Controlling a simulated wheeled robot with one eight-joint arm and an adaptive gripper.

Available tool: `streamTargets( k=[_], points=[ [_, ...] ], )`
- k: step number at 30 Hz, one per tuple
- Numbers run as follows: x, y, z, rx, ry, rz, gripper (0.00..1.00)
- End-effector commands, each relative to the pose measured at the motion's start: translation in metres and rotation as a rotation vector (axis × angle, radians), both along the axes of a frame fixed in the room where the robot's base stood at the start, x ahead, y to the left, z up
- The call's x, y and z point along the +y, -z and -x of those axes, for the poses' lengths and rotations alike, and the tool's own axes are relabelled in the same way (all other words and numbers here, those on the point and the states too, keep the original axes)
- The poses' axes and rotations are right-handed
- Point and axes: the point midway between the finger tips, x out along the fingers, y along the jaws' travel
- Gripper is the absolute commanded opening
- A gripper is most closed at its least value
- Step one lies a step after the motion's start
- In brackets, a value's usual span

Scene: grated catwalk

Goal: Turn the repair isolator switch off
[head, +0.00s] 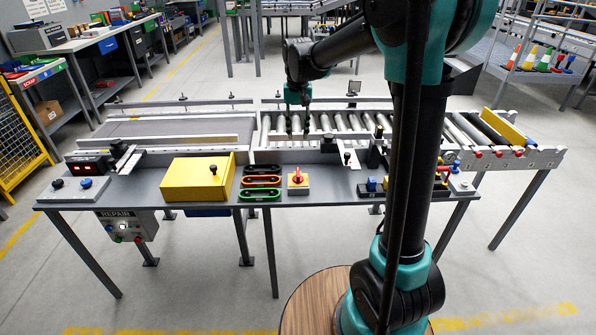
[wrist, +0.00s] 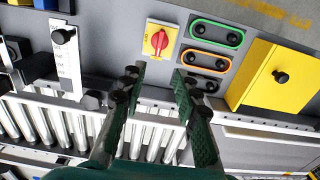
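A red rotary switch on a yellow square plate (head: 298,180) sits on the near part of the grey bench, at the middle; I take it for the isolator. In the wrist view the red knob (wrist: 160,42) shows beyond my fingertips, at the top centre, with its handle pointing roughly up and down the picture. A grey box labelled REPAIR (head: 127,227) hangs under the bench's left side, with several small buttons or lamps. My gripper (head: 297,125) points down over the rollers, behind the switch. Its fingers (wrist: 157,80) are apart with nothing between them, clear of the switch.
A roller conveyor (head: 330,124) runs behind.

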Motion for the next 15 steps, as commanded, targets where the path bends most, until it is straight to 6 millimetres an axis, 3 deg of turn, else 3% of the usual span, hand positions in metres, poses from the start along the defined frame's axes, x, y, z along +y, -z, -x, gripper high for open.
streamTargets(
  k=[15],
  points=[
    [-0.001, 0.098, 0.0, -0.001, 0.0, 0.0, 0.31]
  ],
)
